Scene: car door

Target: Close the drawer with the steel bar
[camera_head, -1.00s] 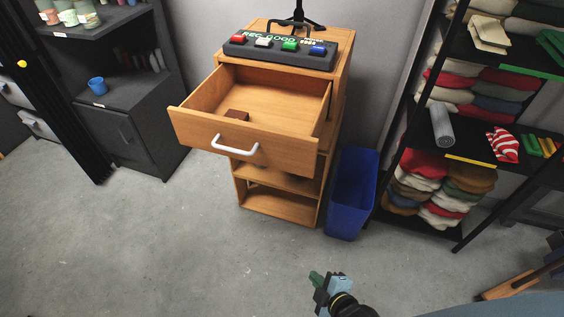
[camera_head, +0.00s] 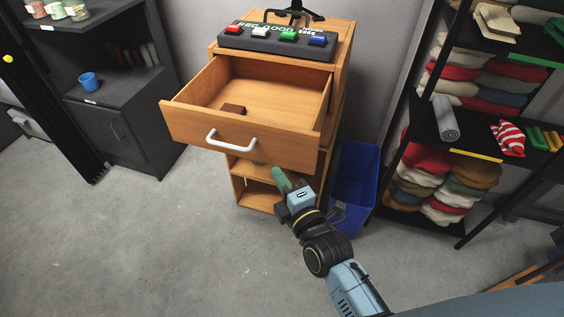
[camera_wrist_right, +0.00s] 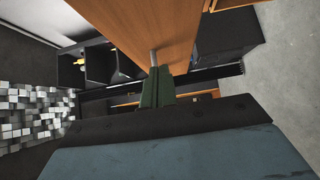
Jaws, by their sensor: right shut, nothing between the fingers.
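The wooden drawer (camera_head: 240,137) is pulled far out of the light wood cabinet (camera_head: 343,62). A white-grey steel bar handle (camera_head: 231,142) runs across its front. A small brown block (camera_head: 233,109) lies inside the drawer. My right gripper (camera_head: 279,179) is shut and empty, just below the lower right part of the drawer front. In the right wrist view, its green fingers (camera_wrist_right: 157,88) are together, close to a wooden panel (camera_wrist_right: 150,30); the grey end of the bar (camera_wrist_right: 153,57) shows just beyond the fingertips. I cannot tell whether they touch. My left gripper is not in view.
A control box with coloured buttons (camera_head: 279,40) stands on the cabinet top. A blue bin (camera_head: 354,182) stands right of the cabinet, close to my right arm. A black shelf with folded cloths (camera_head: 462,140) is at the right. The floor (camera_head: 150,240) in front is clear.

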